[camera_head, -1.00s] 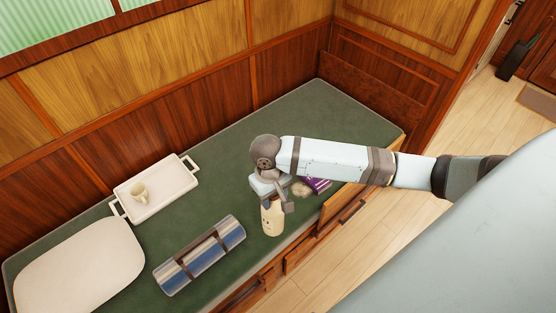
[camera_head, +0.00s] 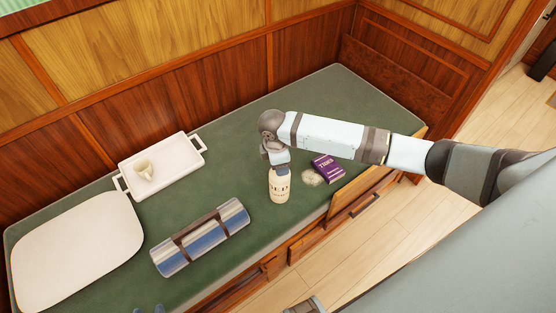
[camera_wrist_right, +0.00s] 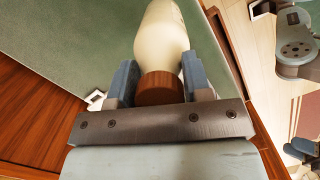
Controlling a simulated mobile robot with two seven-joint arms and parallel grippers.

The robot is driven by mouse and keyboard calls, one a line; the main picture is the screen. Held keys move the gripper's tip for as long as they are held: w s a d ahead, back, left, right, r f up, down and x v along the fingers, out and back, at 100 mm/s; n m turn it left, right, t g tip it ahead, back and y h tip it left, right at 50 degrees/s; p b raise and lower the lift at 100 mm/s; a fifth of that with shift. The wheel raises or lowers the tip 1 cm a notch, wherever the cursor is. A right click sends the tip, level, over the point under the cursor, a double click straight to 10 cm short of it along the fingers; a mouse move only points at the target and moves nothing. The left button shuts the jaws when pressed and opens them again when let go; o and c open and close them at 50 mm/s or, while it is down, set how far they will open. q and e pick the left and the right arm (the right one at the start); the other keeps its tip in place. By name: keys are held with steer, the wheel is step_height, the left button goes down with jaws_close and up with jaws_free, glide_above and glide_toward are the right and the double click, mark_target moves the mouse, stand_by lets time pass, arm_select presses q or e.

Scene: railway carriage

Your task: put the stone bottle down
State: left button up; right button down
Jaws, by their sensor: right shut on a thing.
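The stone bottle (camera_head: 279,187) is cream with dark marks and a brown stopper (camera_wrist_right: 158,88). It is upright at the green bench seat, near its front edge. I cannot tell whether its base touches the seat. My right gripper (camera_head: 276,168) comes from above and is shut on the stopper end. In the right wrist view the fingers (camera_wrist_right: 158,82) sit either side of the stopper, and the pale bottle body (camera_wrist_right: 160,35) extends beyond them. Bluish tips of my left gripper (camera_head: 149,309) just show at the bottom edge of the head view; their opening is unclear.
On the green seat (camera_head: 235,160) lie a purple book (camera_head: 327,167) and a small beige item (camera_head: 312,178) right of the bottle. A striped blanket roll (camera_head: 200,237), a white tray (camera_head: 162,163) with a cup (camera_head: 144,170), and a pale cushion (camera_head: 75,250) are left. The seat behind is clear.

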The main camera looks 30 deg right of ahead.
steer(key=w+d+f+n+t+b, duration=0.1)
steer(key=w+f+n, duration=0.4)
steer(key=n, duration=0.5)
steer(key=w+d+b, duration=0.1)
steer(key=b, duration=0.1)
steer(key=shift+w+d+f+b, duration=0.15)
steer(key=shift+d+f+b, duration=0.1)
steer(key=shift+b, duration=0.15)
steer(key=shift+r, duration=0.1)
